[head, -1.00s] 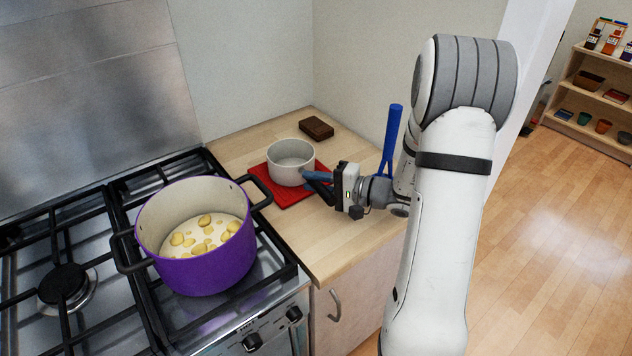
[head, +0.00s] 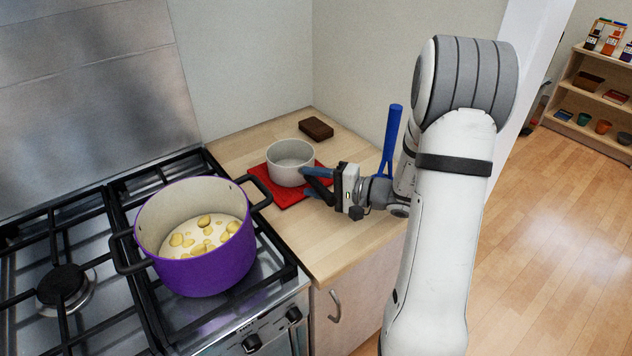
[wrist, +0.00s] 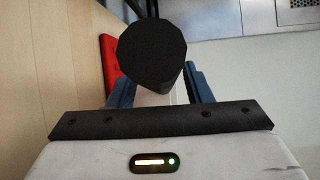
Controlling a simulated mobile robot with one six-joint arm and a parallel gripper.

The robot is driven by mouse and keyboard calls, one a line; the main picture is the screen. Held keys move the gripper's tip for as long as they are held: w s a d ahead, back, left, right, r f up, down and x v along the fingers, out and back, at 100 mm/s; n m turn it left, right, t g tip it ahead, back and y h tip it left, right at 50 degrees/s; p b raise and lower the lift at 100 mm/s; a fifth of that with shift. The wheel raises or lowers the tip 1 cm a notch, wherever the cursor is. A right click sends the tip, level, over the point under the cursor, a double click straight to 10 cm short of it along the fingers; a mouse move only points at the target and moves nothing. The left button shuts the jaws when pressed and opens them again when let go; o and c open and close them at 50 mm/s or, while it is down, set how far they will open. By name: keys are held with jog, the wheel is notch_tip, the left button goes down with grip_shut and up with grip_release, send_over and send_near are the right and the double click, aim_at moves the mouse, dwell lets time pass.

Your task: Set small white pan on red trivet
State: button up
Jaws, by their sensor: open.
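The small white pan (head: 290,163) stands upright on the red trivet (head: 287,196) on the wooden counter beside the stove. My gripper (head: 308,183) is at the pan's right side, with its blue fingers spread. In the wrist view the dark round end of the pan's handle (wrist: 158,54) shows in front of the open fingers (wrist: 158,88), with a finger on either side. A strip of the red trivet (wrist: 111,68) shows at the left there. The pan's body is mostly hidden behind its handle in the wrist view.
A purple pot (head: 198,238) with yellow pieces in it stands on the stove grate left of the counter. A dark brown block (head: 316,128) lies at the counter's back. Bare counter (head: 330,238) is in front of the trivet.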

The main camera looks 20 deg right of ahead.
jog(key=b+v, duration=0.1)
jog(key=v, duration=0.6)
jog(key=shift+s+d, duration=0.25)
jog(key=shift+d, duration=0.1)
jog(key=s+a+n+g+h, duration=0.1)
jog(key=s+a+n+g, duration=0.1)
jog(key=s+a+g, duration=0.1)
jog(key=s+a+n+g+h, duration=0.1)
jog(key=s+a+g+h, duration=0.1)
jog(key=s+a+g, duration=0.1)
jog(key=s+a+n+g+h, duration=0.1)
jog(key=s+a+n+g, duration=0.1)
jog(key=s+a, duration=0.3)
jog(key=shift+s+a+r+n+g+h, duration=0.1)
jog(key=shift+s+n+g+h, duration=0.05)
jog(key=shift+s+g, duration=0.35)
jog(key=shift+s+r+n+g+h, duration=0.1)
jog(key=shift+s+n+g+h, duration=0.05)
jog(key=shift+s+g, duration=0.3)
jog(key=s+d+r+n+t+h, duration=0.2)
jog(key=s+h, duration=0.4)
jog(key=h, duration=0.3)
jog(key=shift+d+r+n+t, duration=0.4)
jog(key=shift+d+r, duration=0.35)
jog(key=shift+d, duration=0.4)
